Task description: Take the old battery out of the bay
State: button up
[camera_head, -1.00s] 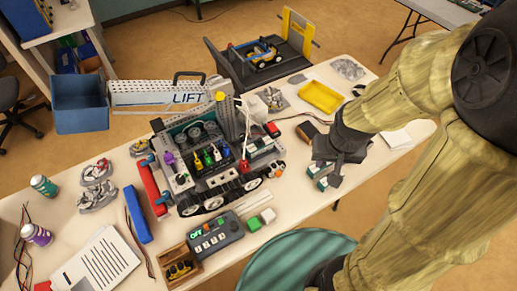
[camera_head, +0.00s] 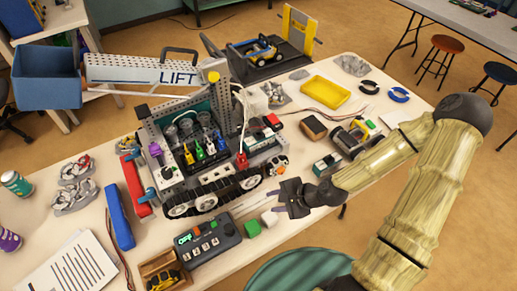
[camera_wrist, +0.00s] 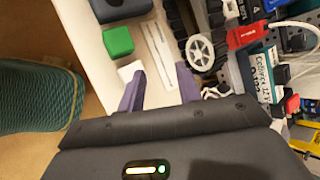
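The tracked robot (camera_head: 200,165) stands on the table with cables and coloured plugs on top. A battery with a teal and white label (camera_wrist: 258,76) sits at its side in the wrist view; it appears as a pale block (camera_head: 262,142) at the right end of the robot in the head view. A red plug (camera_wrist: 248,34) is beside it, also seen in the head view (camera_head: 242,161). My gripper (camera_head: 272,203) is open and empty, in front of the robot's right track. In the wrist view its purple fingers (camera_wrist: 160,88) are apart, with bare table between them.
A control box marked OFF (camera_head: 207,243) and green (camera_head: 252,228) and white (camera_head: 269,218) blocks lie left of my gripper. A green ribbed stool (camera_head: 300,262) stands below the table edge.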

jog(key=w+a+f+m+t+y+b, duration=0.2)
jog(key=m+b, duration=0.1)
jog(key=m, duration=0.1)
jog(key=m+t+b, duration=0.6)
jog(key=m+t, duration=0.4)
jog(key=m, duration=0.4)
send_near(261, 137)
jog(key=v, duration=0.4)
jog(key=shift+s+d+n, duration=0.1)
jog(key=shift+s+n, duration=0.15)
jog(key=shift+n, duration=0.05)
jog(key=shift+w+f, duration=0.1)
jog(key=b+x, duration=0.2)
jog(key=x, duration=1)
jog(key=shift+b, duration=0.4)
jog(key=shift+w, duration=0.1)
